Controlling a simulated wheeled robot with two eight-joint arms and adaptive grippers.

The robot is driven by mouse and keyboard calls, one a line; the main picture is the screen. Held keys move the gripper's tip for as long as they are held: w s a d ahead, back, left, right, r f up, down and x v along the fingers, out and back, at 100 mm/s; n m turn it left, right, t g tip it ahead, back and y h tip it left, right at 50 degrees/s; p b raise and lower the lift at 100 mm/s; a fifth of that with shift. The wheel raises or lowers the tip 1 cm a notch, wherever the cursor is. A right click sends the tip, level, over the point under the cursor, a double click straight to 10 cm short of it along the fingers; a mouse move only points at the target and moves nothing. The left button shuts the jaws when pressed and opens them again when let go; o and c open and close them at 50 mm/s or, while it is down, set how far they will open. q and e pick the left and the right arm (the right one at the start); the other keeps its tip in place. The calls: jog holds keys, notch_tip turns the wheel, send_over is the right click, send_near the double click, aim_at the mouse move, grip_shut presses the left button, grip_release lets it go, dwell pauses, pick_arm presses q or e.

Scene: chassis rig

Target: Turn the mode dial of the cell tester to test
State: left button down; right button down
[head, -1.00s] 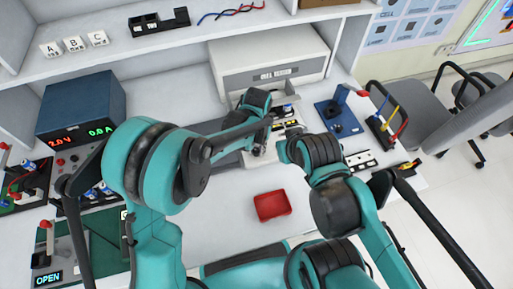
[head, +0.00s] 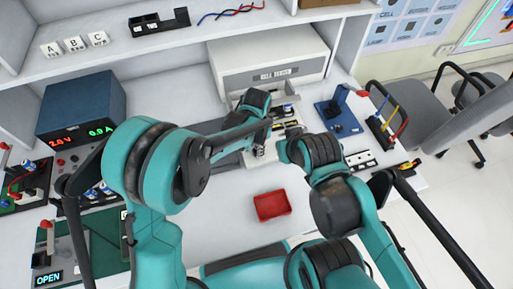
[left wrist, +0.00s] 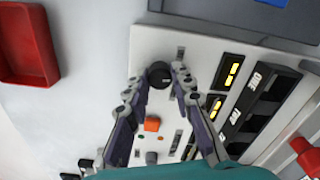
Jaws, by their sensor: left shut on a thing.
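The cell tester is a pale panel (left wrist: 205,50) in the left wrist view, with the round black mode dial (left wrist: 159,74) near its left end. My left gripper (left wrist: 158,78) has its two fingertips on opposite sides of the dial and is shut on it. The dial's top shows between the fingers; its pointer and markings are too small to read. An orange button (left wrist: 152,124) sits on the panel below the dial, between the fingers. In the head view my left gripper (head: 260,152) reaches down at the tester, whose dial is hidden there. My right gripper cannot be made out.
A red tray (head: 272,205) lies on the bench in front of the tester. A black slotted holder (left wrist: 258,105) is beside the dial panel. A blue fixture (head: 338,116) stands to the right. A white cabinet (head: 268,60) is behind. The bench around the red tray is clear.

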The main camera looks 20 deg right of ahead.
pick_arm(q)
jog(key=shift+m, duration=1.1)
jog(key=c, duration=1.3)
grip_release()
notch_tip(320, 180, up, 12)
